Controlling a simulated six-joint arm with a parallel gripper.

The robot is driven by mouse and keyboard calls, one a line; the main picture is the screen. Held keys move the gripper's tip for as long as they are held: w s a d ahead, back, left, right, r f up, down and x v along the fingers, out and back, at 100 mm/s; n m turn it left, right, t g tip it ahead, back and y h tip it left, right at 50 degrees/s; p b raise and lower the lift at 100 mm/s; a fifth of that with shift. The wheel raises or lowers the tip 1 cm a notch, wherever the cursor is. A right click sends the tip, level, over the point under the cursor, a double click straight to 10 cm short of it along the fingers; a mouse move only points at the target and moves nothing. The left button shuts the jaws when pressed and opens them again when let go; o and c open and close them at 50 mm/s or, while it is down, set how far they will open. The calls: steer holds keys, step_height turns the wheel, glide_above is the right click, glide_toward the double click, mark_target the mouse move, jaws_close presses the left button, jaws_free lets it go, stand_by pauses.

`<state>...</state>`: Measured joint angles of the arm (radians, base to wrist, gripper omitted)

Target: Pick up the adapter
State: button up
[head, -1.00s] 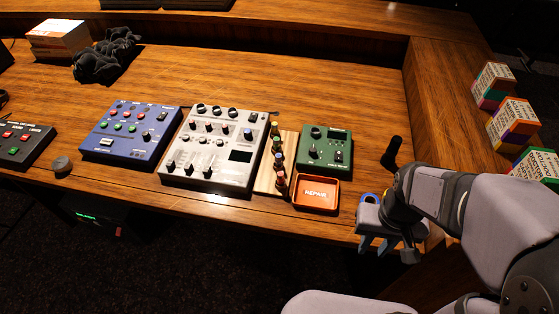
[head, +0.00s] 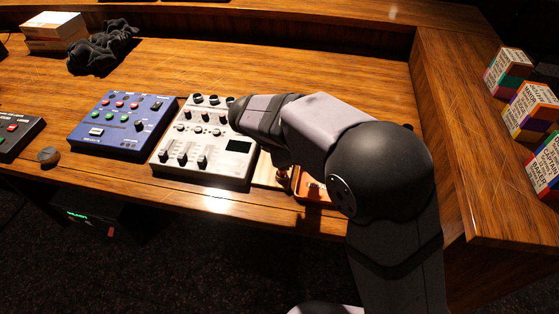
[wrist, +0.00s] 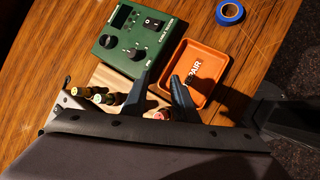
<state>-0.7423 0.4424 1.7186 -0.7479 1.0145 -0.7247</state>
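Several small jack-like adapters stand in a row on a light wooden strip (wrist: 107,76). In the wrist view, a group of them with yellow-green and pale ends (wrist: 103,98) is left of my gripper, and one with a pink-red end (wrist: 160,115) is between the bases of its fingers. My gripper (wrist: 157,82) is open, its two dark fingers apart over the strip. I cannot tell whether they touch an adapter. In the head view my arm hides the gripper and most of the row; one adapter (head: 283,179) shows below the arm.
An orange tray marked REPAIR (wrist: 203,72) lies right beside the fingers. A blue tape roll (wrist: 229,12) lies at upper right. The white mixer (head: 203,150) and blue device (head: 122,125) stand left.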

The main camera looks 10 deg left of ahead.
steer(key=a+n, duration=0.1)
steer(key=a, duration=0.1)
steer(key=a+f+n+t, duration=0.1)
steer(key=a, duration=0.1)
steer(key=w+a+n+b, duration=0.1)
steer(key=a, duration=0.1)
steer(key=shift+a+f+t, duration=0.2)
steer(key=shift+a+t, duration=0.2)
steer(key=a+n, duration=0.1)
steer(key=a+f+n+t+h+b, duration=0.1)
steer(key=a+n+t, duration=0.1)
steer(key=shift+s+a+f+b, duration=0.2)
steer(key=shift+s+a+b, duration=0.1)
steer(key=shift+a, duration=0.1)
steer(key=shift+s+a+f+n+t+h, duration=0.15)
steer(key=shift+f+n+t+h, duration=0.15)
steer(key=shift+n+h, duration=0.25)
steer(key=shift+s+n+t+h+b, duration=0.3)
steer(key=shift+t+h+b, duration=0.1)
steer(key=shift+t+h, duration=0.2)
steer(key=shift+p+x, duration=0.45)
steer(key=shift+x, duration=1.25)
steer(key=shift+r+p+x, duration=0.2)
steer(key=shift+p+x, duration=0.25)
steer(key=shift+x, duration=1.6)
steer(key=shift+c, duration=0.6)
jaws_close()
